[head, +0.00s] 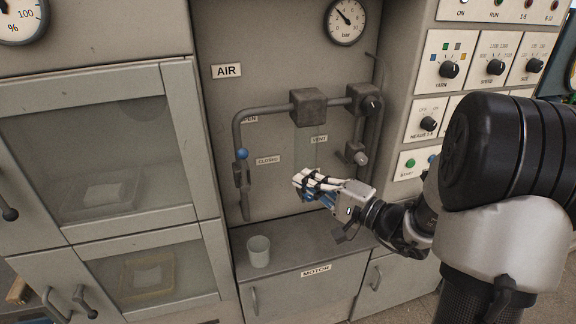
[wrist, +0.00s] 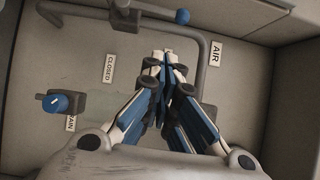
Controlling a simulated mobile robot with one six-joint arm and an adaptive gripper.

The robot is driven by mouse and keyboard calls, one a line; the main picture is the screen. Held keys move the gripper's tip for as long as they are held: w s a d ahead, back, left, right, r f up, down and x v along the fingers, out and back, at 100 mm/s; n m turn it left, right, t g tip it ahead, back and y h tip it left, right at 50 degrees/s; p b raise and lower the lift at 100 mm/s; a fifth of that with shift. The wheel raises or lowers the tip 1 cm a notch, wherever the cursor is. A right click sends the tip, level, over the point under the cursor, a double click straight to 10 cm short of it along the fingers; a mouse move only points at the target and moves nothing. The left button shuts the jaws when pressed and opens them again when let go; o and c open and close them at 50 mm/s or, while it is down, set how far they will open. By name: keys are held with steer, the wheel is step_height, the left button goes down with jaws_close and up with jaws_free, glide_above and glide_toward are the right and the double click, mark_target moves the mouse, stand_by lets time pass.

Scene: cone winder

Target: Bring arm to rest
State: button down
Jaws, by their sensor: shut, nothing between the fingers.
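My gripper (head: 303,184) is shut and empty. It hangs in the air in front of the recessed air panel in the head view, above the grey shelf (head: 300,256). In the wrist view my gripper (wrist: 166,62) shows its blue and white fingers together, with the panel's pipe behind them. My arm reaches in from the right side of the head view and hides part of the control panel.
A pale cup (head: 259,251) stands on the shelf, left of and below my gripper. A grey pipe (head: 240,135) with a blue-knobbed lever (head: 242,155) runs along the recess. A control panel (head: 440,75) with dials is at right, glazed doors (head: 100,150) at left.

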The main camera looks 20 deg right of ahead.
steer(key=s+a+n+g, duration=0.8)
steer(key=s+a+g, duration=0.3)
steer(key=s+a, duration=0.65)
steer(key=s+d+f+n+g+h, duration=0.2)
steer(key=s+f+h, duration=0.15)
steer(key=s, duration=0.45)
steer(key=s+d+r+n+t+h, duration=0.1)
steer(key=s+d+r+t+h, duration=0.1)
steer(key=d+h, duration=0.4)
steer(key=d, duration=0.3)
steer(key=shift+s+t+h, duration=0.35)
steer(key=shift+s+t, duration=0.05)
